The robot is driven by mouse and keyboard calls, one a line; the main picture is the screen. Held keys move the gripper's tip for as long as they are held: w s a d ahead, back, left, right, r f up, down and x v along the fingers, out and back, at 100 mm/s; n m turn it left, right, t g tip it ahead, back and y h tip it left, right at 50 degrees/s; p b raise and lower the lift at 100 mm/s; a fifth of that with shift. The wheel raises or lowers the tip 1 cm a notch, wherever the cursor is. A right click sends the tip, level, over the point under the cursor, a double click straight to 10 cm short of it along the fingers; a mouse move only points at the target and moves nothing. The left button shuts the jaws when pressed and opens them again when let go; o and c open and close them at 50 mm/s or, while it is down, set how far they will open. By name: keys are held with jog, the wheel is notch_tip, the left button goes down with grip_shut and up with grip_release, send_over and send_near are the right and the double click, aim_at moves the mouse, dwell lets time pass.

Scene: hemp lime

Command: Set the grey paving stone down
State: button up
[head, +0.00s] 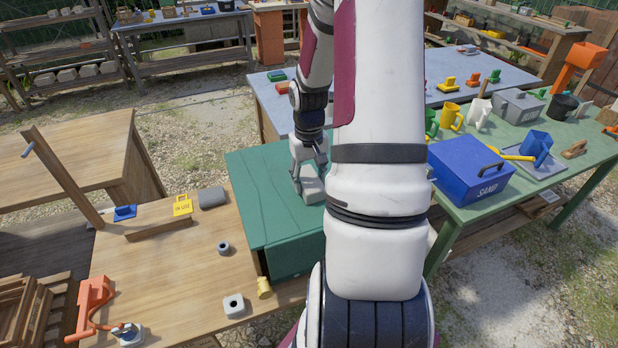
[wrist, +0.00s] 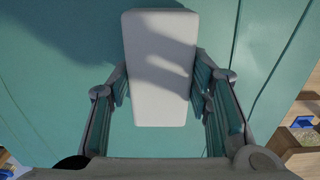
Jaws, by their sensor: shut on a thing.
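The grey paving stone (wrist: 160,70) is a pale, oblong block with rounded edges, in the middle of the wrist view. My gripper (wrist: 162,92) is shut on it, with one finger pad against each long side. In the head view the stone (head: 312,190) shows below my gripper (head: 308,168), over the top of a green box-like cabinet (head: 262,205). I cannot tell whether the stone touches that green top. My arm hides part of the cabinet's right side.
A wooden table (head: 180,262) at the left holds a dark grey block (head: 212,198), a yellow sign (head: 182,205) and an orange tool (head: 92,305). A green table (head: 460,140) at the right carries a blue sand box (head: 468,170). The green top's left part is clear.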

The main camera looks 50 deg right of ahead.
aim_at(308, 178)
jog(key=shift+f, duration=0.15)
jog(key=o, duration=1.5)
notch_tip(308, 178, up, 12)
jog(key=r, duration=0.1)
jog(key=w+a+r+n+t+h, duration=0.1)
jog(key=w+a+r+n, duration=0.1)
jog(key=a+r, duration=0.65)
jog(key=s+a+r+n+t, duration=0.1)
jog(key=s+a+r, duration=0.1)
jog(key=a, duration=0.5)
jog(key=s+a+r+n+t, duration=0.2)
jog(key=s+a, duration=0.2)
jog(key=a, duration=0.3)
jog(key=s+a+r+n+t+y, duration=0.1)
jog(key=s+a+r, duration=0.2)
jog(key=a, duration=0.4)
jog(key=shift+s+a+t, duration=0.25)
jog(key=shift+a+t, duration=0.05)
jog(key=shift+a, duration=0.1)
